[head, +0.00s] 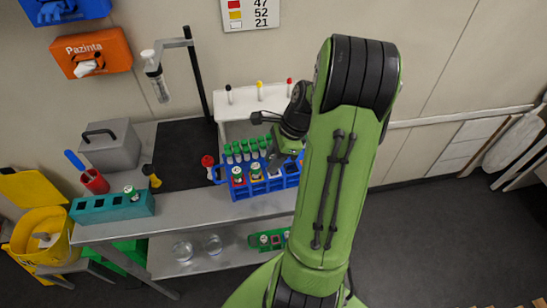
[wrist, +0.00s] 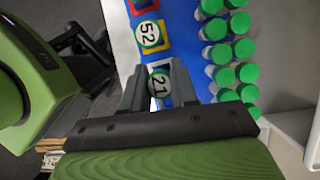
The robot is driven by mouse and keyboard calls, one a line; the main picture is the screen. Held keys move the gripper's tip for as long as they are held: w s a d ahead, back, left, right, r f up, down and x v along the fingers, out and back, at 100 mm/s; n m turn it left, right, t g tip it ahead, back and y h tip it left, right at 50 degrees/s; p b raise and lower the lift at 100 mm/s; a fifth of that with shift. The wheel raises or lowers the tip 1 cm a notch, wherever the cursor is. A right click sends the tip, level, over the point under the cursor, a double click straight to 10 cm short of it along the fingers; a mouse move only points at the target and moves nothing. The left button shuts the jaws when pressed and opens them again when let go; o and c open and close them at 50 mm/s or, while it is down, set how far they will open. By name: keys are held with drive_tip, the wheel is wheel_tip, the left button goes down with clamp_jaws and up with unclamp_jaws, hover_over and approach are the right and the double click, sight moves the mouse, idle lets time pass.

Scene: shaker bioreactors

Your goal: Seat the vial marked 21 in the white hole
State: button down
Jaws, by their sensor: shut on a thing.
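The vial marked 21 (wrist: 158,86) is between the two fingers of my gripper (wrist: 159,88) in the wrist view, its numbered cap facing the camera. My gripper is shut on it, over the blue rack (wrist: 184,30). In the head view the blue rack (head: 262,188) stands at the bench's right end, with my gripper (head: 277,161) above its right part. A white-marked hole (head: 276,175) shows just below my gripper there. How deep the vial sits relative to this hole is hidden by the fingers.
The vial marked 52 (wrist: 149,34) stands in the yellow-marked hole beside the held vial. Several green-capped vials (wrist: 220,54) stand close on the other side. A wall sign (head: 250,14) pairs red, yellow and white with 47, 52 and 21. A teal rack (head: 112,207) stands left.

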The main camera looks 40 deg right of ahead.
drive_tip(key=shift+f+b, duration=0.35)
drive_tip(key=shift+f, duration=0.5)
idle(0.7)
drive_tip(key=c, duration=0.8)
unclamp_jaws()
drive_tip(key=p+v, duration=0.5)
drive_tip(key=v, duration=1)
drive_tip(key=shift+d+r, duration=0.15)
drive_tip(key=shift+r, duration=0.2)
